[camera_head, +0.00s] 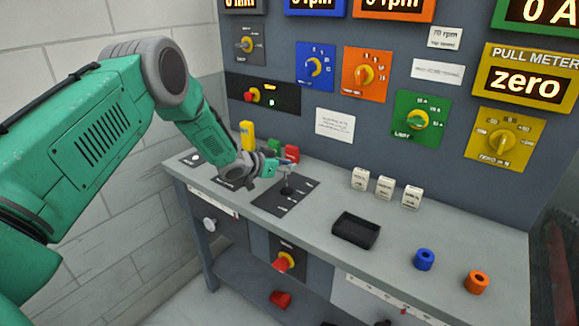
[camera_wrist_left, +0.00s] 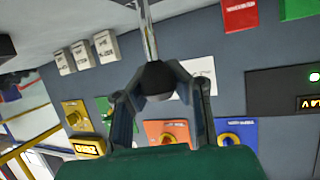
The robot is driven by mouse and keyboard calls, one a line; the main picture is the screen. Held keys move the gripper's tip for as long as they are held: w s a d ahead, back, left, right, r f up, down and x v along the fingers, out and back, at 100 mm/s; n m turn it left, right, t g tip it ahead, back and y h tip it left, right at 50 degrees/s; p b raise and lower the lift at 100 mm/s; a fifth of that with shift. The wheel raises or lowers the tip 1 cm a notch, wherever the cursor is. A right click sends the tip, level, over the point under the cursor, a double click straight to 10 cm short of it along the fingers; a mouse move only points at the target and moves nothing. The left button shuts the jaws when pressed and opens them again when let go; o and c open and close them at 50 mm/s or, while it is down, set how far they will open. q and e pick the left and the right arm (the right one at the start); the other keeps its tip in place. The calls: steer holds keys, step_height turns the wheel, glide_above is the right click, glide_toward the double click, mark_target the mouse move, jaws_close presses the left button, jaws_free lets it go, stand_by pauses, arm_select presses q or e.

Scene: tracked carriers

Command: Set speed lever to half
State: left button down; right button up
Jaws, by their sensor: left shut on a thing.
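The speed lever (camera_head: 287,188) stands on a dark plate (camera_head: 266,204) with white marks, on the bench's left half. In the wrist view its metal rod (camera_wrist_left: 147,30) ends in a black ball knob (camera_wrist_left: 155,80). My left gripper (camera_head: 279,168) is at the lever's top, and its two fingers (camera_wrist_left: 160,92) are closed around the knob from both sides. The lever's top is partly hidden by the gripper in the head view. The exact mark it points at is too small to read. My right gripper is not in view.
Yellow (camera_head: 247,135), green (camera_head: 274,146) and red (camera_head: 291,153) blocks stand just behind the gripper. White labelled blocks (camera_head: 385,187), a black tray (camera_head: 356,230), a blue ring (camera_head: 424,260) and an orange ring (camera_head: 476,282) lie to the right. A panel (camera_head: 335,126) with knobs rises behind.

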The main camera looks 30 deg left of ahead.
arm_select(q)
steer(key=shift+a+r, duration=0.1)
steer(key=shift+a, duration=0.2)
steer(key=c, duration=1.3)
jaws_free()
steer(key=shift+a+f, duration=0.2)
steer(key=shift+v, duration=5.9)
